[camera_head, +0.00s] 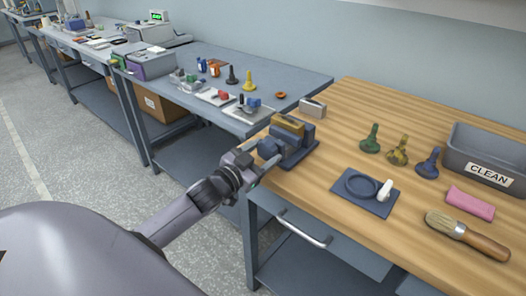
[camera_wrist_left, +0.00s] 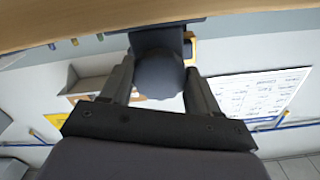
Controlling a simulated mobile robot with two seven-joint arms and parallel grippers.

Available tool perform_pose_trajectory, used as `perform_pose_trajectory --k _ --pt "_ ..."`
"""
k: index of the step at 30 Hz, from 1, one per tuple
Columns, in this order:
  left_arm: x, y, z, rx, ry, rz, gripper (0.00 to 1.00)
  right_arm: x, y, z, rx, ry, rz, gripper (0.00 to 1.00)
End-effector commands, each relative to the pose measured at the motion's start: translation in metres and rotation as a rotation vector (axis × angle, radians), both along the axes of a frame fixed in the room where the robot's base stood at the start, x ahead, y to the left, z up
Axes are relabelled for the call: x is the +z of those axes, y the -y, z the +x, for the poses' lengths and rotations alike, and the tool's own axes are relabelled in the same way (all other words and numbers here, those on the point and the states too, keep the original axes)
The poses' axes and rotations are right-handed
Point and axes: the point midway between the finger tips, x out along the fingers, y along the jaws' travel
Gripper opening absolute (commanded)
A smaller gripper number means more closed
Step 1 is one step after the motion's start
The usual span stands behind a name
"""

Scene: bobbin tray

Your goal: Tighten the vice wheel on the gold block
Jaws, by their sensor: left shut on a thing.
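The blue vice (camera_head: 299,152) stands at the left edge of the wooden bench, with the gold block (camera_head: 287,125) at the top of its jaws. Its round dark blue-grey wheel (camera_head: 267,148) faces the front left. My left gripper (camera_head: 260,160) reaches in from the lower left and is shut on the wheel. In the left wrist view the wheel (camera_wrist_left: 158,76) sits between the two fingers of my left gripper (camera_wrist_left: 158,92). A small yellow edge, perhaps the block, shows beside the vice there. Most of the vice is hidden in that view. My right gripper is not in view.
The wooden bench (camera_head: 340,115) also holds green, gold and blue bobbin-like pieces, a blue mat (camera_head: 378,205) with a ring, a brush (camera_head: 468,236), a pink block (camera_head: 470,203) and a grey CLEAN bin (camera_head: 505,150). A grey bench (camera_head: 290,80) with small parts adjoins at the left.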

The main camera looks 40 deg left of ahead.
Motion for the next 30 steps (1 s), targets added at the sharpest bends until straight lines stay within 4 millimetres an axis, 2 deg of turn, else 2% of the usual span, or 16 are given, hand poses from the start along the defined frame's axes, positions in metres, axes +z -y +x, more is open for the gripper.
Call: perform_pose_trajectory --k 13,30 --pt "0.0005 -0.0004 -0.0001 0.000 0.018 0.230 0.31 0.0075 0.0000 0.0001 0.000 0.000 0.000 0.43" --pt "0.0000 -0.0005 -0.0001 0.000 0.020 0.249 0.31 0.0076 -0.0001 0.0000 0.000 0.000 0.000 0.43"
